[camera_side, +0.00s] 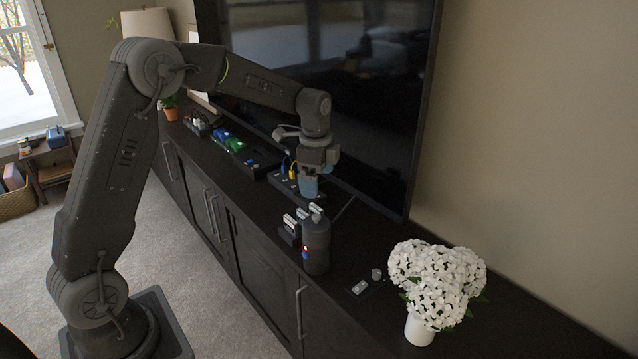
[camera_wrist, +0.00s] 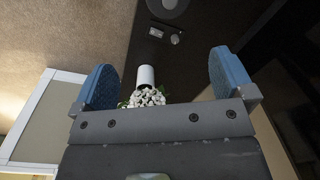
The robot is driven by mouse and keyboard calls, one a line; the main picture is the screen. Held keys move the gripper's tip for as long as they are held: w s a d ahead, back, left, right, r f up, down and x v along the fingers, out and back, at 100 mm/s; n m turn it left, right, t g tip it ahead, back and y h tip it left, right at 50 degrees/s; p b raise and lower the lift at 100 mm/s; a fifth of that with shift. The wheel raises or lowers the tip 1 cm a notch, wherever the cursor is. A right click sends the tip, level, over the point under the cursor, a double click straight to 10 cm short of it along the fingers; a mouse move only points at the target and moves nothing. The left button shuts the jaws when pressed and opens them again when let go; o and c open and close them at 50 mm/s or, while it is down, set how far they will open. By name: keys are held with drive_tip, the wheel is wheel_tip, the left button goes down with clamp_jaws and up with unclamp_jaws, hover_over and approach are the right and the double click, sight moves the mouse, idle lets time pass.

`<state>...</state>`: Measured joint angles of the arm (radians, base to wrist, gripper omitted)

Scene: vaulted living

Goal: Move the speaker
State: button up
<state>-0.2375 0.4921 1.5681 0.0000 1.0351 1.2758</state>
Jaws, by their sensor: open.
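The speaker looks to be the dark grey cylinder (camera_side: 316,246) standing upright on the black console, with a small red light low on its side. A round grey shape at the top edge of the wrist view may be its top, but I cannot tell for sure. My gripper (camera_side: 309,186) is above the console, farther along it than the cylinder and apart from it. Its two blue fingers stand wide apart in the wrist view (camera_wrist: 164,76), with nothing held between them.
A white vase (camera_side: 419,329) of white flowers stands right of the cylinder. A power strip (camera_side: 285,184) with plugs, trays and a potted plant (camera_side: 170,108) line the console. A large TV (camera_side: 340,90) rises behind.

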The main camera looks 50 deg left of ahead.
sight(320, 219)
drive_tip(key=shift+m+g, duration=0.3)
drive_tip(key=shift+m, duration=0.3)
drive_tip(key=f, duration=0.1)
drive_tip(key=w+a+f, duration=0.1)
drive_tip(key=f, duration=0.1)
drive_tip(key=shift+w+a+f, duration=0.2)
drive_tip(key=shift+w+a, duration=0.15)
drive_tip(key=shift+w, duration=0.05)
wheel_tip(320, 219, down, 14)
drive_tip(key=shift+r, duration=0.1)
drive_tip(key=shift+w, duration=0.1)
drive_tip(key=c, duration=1.1)
